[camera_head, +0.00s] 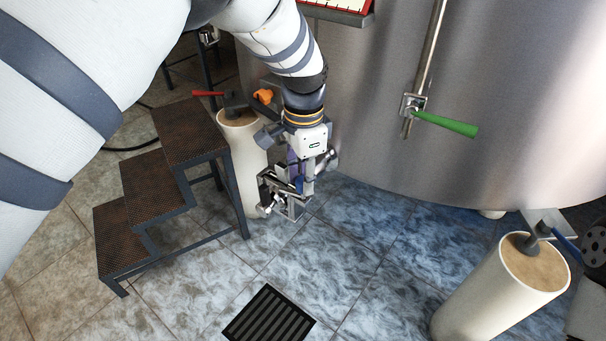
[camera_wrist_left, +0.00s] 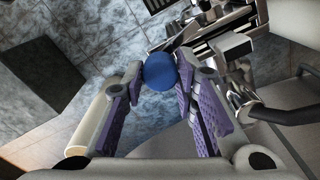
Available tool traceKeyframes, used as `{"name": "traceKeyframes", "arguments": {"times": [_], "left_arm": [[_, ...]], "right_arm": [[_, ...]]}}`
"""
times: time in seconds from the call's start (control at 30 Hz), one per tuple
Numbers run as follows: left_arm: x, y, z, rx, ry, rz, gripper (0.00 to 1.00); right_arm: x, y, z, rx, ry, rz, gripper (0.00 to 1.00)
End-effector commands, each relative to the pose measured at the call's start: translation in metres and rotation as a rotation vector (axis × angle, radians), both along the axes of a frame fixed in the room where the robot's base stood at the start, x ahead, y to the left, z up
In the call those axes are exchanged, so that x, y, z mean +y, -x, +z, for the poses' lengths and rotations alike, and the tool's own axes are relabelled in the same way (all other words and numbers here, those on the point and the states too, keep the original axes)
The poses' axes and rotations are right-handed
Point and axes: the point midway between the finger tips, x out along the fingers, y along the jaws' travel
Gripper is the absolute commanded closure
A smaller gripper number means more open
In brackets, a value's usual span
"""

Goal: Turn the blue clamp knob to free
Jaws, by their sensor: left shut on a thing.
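The blue clamp knob (camera_wrist_left: 160,71) is a round blue ball in the left wrist view. It sits between the fingertips of my left gripper (camera_wrist_left: 161,84), whose purple-padded fingers press on it from both sides. In the head view my left gripper (camera_head: 286,196) points down beside the tank, at a small metal clamp assembly. There the knob is mostly hidden by the gripper. The knob's angle cannot be told.
The steel tank (camera_head: 370,110) stands close behind the gripper, with a green lever (camera_head: 446,124). Dark steps (camera_head: 160,187) are at left; cream posts stand behind the gripper (camera_head: 243,150) and at lower right (camera_head: 487,300). A floor grate (camera_head: 268,318) lies in front on open tiles.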

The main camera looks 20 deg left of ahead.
Motion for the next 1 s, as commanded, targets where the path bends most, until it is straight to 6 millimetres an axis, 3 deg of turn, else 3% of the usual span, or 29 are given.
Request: {"name": "traceKeyframes", "arguments": {"times": [1.0], "left_arm": [[0.001, 0.0, 0.0, 0.0, 0.0, 0.953, 1.0]], "right_arm": [[0.0, -0.012, 0.013, -0.041, 0.0, -0.001, 0.6]]}}
